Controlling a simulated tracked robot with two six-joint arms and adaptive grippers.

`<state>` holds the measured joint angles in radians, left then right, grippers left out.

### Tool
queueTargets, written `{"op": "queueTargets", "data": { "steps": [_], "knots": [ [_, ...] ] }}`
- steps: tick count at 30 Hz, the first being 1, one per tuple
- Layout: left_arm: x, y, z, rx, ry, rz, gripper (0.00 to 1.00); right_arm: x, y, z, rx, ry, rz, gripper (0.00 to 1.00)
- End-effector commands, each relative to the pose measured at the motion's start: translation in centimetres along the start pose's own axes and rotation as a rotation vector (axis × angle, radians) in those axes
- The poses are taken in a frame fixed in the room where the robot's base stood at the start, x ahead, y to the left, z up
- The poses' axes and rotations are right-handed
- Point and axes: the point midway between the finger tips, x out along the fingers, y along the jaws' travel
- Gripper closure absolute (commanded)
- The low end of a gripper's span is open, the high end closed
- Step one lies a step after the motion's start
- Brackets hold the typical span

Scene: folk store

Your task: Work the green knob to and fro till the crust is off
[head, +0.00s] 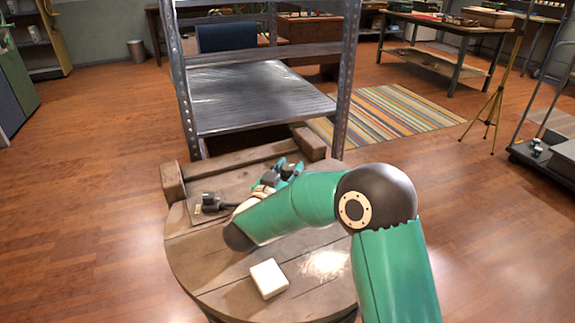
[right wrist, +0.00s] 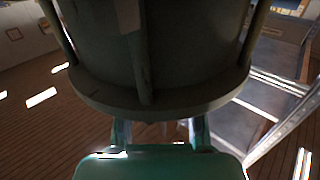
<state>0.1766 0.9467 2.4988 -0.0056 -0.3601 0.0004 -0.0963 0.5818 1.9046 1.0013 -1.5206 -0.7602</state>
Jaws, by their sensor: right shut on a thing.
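My right arm reaches in from the lower right and bends left over the round wooden table top (head: 185,262). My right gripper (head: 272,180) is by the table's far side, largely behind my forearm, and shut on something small. A green piece (head: 291,169) shows at its fingers; this looks like the green knob, but its outline is unclear. In the right wrist view, a broad green surface (right wrist: 160,163) fills the bottom edge, too close to identify. My left gripper is not in view.
A white block (head: 268,278) and a pale speckled patch (head: 325,264) lie on the near table top. A small dark fitting (head: 209,203) sits at its left. A metal shelf rack (head: 262,95) stands close behind. Open floor lies to the left.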

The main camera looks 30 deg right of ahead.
Motion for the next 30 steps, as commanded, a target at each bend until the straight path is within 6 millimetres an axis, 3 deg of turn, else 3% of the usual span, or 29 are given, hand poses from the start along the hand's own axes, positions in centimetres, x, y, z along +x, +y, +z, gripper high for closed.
{"op": "queueTargets", "data": {
  "steps": [12, 27, 28, 30],
  "knots": [
    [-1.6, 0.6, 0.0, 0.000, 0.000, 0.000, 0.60, 0.0, -0.2, -0.2, 0.001, 0.001, 0.190, 0.99],
    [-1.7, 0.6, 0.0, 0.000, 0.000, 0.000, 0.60, 0.0, -0.1, -0.1, 0.003, 0.003, 0.209, 0.99],
    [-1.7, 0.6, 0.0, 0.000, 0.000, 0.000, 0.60, 0.0, -0.2, -0.1, 0.003, 0.004, 0.209, 0.61],
    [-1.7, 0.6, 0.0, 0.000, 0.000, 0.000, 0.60, 0.0, -0.1, -0.1, 0.003, 0.003, 0.209, 0.50]
  ]
}}
